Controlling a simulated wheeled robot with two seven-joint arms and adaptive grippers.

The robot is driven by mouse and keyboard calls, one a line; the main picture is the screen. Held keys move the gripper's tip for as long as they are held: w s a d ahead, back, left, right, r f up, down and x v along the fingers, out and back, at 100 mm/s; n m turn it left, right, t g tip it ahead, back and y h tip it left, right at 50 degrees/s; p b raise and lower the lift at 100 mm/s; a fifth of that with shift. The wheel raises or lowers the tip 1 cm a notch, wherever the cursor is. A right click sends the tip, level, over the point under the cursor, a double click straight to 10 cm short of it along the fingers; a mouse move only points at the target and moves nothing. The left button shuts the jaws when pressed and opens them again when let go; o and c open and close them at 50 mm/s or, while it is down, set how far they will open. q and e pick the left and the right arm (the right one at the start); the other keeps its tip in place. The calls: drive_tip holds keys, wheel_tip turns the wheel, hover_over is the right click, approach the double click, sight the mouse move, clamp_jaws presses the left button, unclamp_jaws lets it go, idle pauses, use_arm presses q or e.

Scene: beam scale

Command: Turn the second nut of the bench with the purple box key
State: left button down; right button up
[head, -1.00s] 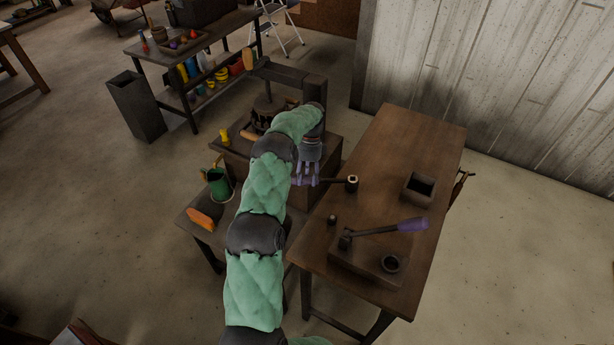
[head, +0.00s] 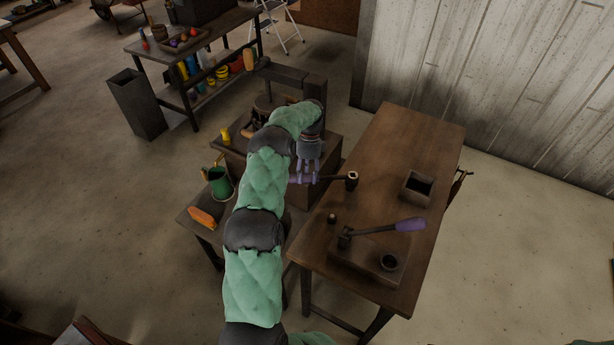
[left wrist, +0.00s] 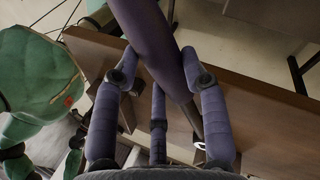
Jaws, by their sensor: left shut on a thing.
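My left gripper (head: 306,172) is shut on a key with a dark shaft and a socket head (head: 351,181), held sideways over the left edge of the wooden bench (head: 400,150). Its dark purple handle (left wrist: 150,40) runs between my fingers in the left wrist view. A second purple-handled tool (head: 410,225) lies across a wooden block (head: 358,262) on the bench, its head at a dark post (head: 345,238). A dark ring-shaped fitting (head: 388,262) sits on the block's right part. A small dark stud (head: 332,217) stands behind the block. My right gripper is out of view.
An open square box (head: 417,187) stands on the bench's right side. A low stool with a green can (head: 219,182) and an orange item (head: 202,217) is left of my arm. A machine stand is behind it. The bench's far end is clear.

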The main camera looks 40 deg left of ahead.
use_arm(q)
drive_tip(key=shift+r+p, duration=1.4)
drive_tip(key=shift+r, duration=1.25)
drive_tip(key=s+d+n+t+h+p, duration=0.1)
drive_tip(key=s+d+n, duration=0.3)
drive_tip(key=d+n, duration=0.4)
drive_tip(key=shift+s+d+n+t+h+p, duration=0.4)
drive_tip(key=shift+d+t+p, duration=0.5)
drive_tip(key=shift+d, duration=0.7)
drive_tip(key=shift+f, duration=0.1)
